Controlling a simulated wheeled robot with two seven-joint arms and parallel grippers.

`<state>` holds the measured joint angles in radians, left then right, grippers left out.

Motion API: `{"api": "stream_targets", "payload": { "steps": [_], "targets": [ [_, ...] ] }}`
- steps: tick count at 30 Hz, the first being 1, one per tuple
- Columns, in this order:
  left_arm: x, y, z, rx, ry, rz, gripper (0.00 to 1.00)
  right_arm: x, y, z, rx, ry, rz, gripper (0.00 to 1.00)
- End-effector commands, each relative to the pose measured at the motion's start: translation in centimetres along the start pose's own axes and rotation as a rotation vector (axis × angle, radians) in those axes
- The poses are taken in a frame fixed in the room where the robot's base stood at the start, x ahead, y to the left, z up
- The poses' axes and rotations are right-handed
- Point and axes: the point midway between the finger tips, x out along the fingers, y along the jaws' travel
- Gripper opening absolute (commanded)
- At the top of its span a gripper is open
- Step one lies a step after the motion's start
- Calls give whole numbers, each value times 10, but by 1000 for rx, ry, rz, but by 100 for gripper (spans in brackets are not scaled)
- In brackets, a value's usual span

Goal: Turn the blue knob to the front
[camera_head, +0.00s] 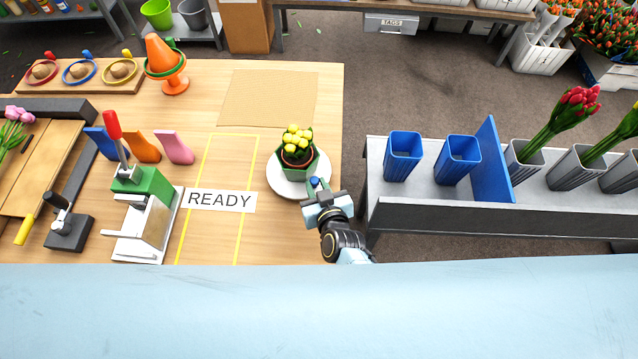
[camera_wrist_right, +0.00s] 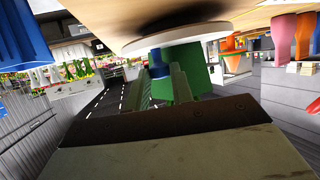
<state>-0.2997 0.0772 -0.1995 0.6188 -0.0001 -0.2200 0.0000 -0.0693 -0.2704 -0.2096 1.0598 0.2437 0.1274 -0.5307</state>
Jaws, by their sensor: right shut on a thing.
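A green pot (camera_head: 301,169) with yellow flowers (camera_head: 297,138) stands on a round white plate (camera_head: 276,181) near the table's right edge. The blue knob (camera_head: 314,182) is at the pot's front right side. It also shows in the right wrist view (camera_wrist_right: 157,62), at the tips of my right gripper. My right gripper (camera_head: 318,192) is shut on the blue knob, reaching over from the table's right edge. The fingers partly hide the knob. In the right wrist view, the green pot (camera_wrist_right: 194,76) is just beyond the fingers. My left gripper is not in view.
Left of the plate lies a yellow-outlined area with a READY label (camera_head: 220,199). A brown mat (camera_head: 268,97) lies behind. A gap separates the table from the grey bench (camera_head: 430,208) with blue cups (camera_head: 403,160) at the right.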

Motion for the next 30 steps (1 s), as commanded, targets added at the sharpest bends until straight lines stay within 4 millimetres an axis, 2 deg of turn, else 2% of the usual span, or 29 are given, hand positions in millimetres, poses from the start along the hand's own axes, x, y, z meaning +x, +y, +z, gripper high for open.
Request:
{"api": "stream_targets", "payload": {
  "steps": [14, 15, 19, 20, 30],
  "targets": [
    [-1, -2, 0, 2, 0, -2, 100, 0, -1, 0, 3, -1, 7, 0],
    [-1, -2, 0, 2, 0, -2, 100, 0, -1, 0, 3, -1, 7, 24],
    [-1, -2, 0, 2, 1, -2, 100, 0, -1, 0, 3, 0, 7, 41],
    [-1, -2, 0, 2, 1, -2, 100, 0, -1, 0, 3, 0, 7, 44],
    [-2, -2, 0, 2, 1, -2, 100, -3, -1, 0, 3, 0, 7, 44]
  ]
}}
